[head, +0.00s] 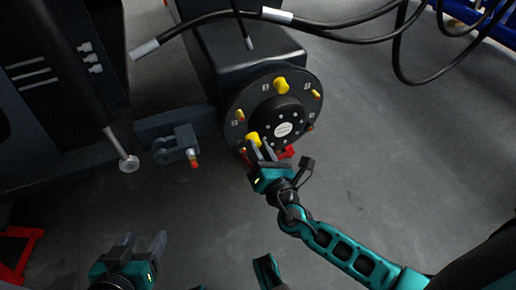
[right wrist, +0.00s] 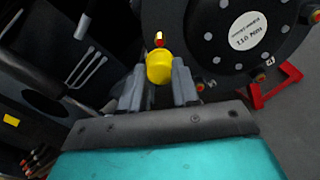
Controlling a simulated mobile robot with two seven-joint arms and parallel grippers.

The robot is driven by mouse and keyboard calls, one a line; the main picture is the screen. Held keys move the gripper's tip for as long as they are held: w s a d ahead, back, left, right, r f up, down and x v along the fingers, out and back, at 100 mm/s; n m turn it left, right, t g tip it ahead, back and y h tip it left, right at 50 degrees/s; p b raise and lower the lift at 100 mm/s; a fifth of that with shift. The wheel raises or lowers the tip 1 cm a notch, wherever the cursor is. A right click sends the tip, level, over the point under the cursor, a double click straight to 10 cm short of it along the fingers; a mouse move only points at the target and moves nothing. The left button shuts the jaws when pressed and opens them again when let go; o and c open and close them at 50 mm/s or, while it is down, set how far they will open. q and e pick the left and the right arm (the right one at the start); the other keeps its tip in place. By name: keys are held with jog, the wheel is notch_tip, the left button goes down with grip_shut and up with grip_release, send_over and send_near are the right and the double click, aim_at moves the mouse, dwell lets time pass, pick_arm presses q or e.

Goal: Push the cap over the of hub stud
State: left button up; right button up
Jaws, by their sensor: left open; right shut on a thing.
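The dark round hub (head: 238,98) carries several short studs around its rim and a pale centre label. A yellow cap (head: 281,86) sits at its top. My right gripper (head: 262,148) is at the hub's lower left, shut on another yellow cap (head: 253,137). In the right wrist view this cap (right wrist: 160,68) lies between the two grey fingers. A red and yellowish stud (right wrist: 159,38) shows just beyond the cap; I cannot tell whether they touch. My left gripper (head: 142,242) is open and empty at the lower left, away from the hub.
Black cables (head: 340,24) hang above and right of the hub. A dark bracket (head: 176,146) stands left of it. A red stand (right wrist: 268,92) is under the hub. The grey floor (head: 400,150) to the right is clear. A blue rack (head: 485,22) is at the far right.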

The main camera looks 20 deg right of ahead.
aim_at(242, 119)
jog(key=shift+w+a, duration=0.1)
jog(key=shift+w, duration=3)
jog(key=shift+w, duration=0.2)
jog(key=shift+w, duration=0.85)
jog(key=shift+w, duration=0.5)
jog(key=shift+w, duration=0.15)
